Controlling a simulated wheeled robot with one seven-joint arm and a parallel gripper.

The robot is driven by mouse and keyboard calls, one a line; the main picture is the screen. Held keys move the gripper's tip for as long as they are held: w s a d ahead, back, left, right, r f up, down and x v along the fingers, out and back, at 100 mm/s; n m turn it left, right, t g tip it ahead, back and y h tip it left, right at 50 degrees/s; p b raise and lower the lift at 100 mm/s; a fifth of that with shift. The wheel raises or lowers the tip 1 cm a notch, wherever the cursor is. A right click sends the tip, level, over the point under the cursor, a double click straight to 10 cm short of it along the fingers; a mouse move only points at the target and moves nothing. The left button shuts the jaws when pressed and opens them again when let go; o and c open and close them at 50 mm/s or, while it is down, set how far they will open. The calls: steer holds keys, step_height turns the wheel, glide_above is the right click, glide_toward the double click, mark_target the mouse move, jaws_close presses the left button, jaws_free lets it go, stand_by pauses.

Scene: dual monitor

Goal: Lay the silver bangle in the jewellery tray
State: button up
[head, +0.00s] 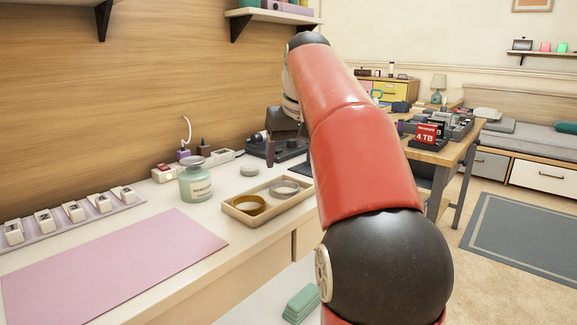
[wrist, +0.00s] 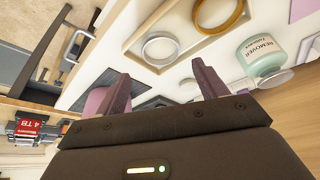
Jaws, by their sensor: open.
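The silver bangle (head: 285,193) lies flat inside the light wooden jewellery tray (head: 286,212), at its right end, beside a gold bangle (head: 248,210). In the wrist view the silver bangle (wrist: 145,50) lies within the rim of the tray, with the gold bangle (wrist: 231,27) apart from it. My gripper (wrist: 163,84) is open, with its two dark fingers spread and nothing between them. It is apart from the silver bangle. In the head view my red arm reaches over the counter and a dark finger shows behind the tray.
A remover bottle (head: 195,183) stands left of the tray, with a small round lid (head: 249,169) behind. A pink mat (head: 110,262) covers the counter's left part. White numbered blocks (head: 73,211) line the wall side. Dark stands are behind the tray.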

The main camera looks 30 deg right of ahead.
steer(key=v, duration=0.3)
steer(key=shift+s+r+p, duration=0.1)
steer(key=shift+r+p, duration=0.25)
steer(key=shift+p, duration=0.05)
steer(key=s+a+f+n+p, duration=0.1)
steer(key=s+a+f, duration=0.2)
steer(key=s+a, duration=0.15)
steer(key=s+a+f+p, duration=0.1)
steer(key=s+a+f, duration=0.25)
steer(key=a, duration=0.25)
steer(key=s+a+f+p, duration=0.1)
steer(key=s+a+f, duration=0.2)
steer(key=s+f, duration=0.3)
steer(key=s+a+f+n+t+p, duration=0.1)
steer(key=s+a+f, duration=0.2)
steer(key=s+f, duration=0.4)
step_height(320, 180, down, 2)
steer(key=shift+s+f+y, duration=0.1)
steer(key=shift+s+y, duration=0.05)
steer(key=shift+y, duration=0.25)
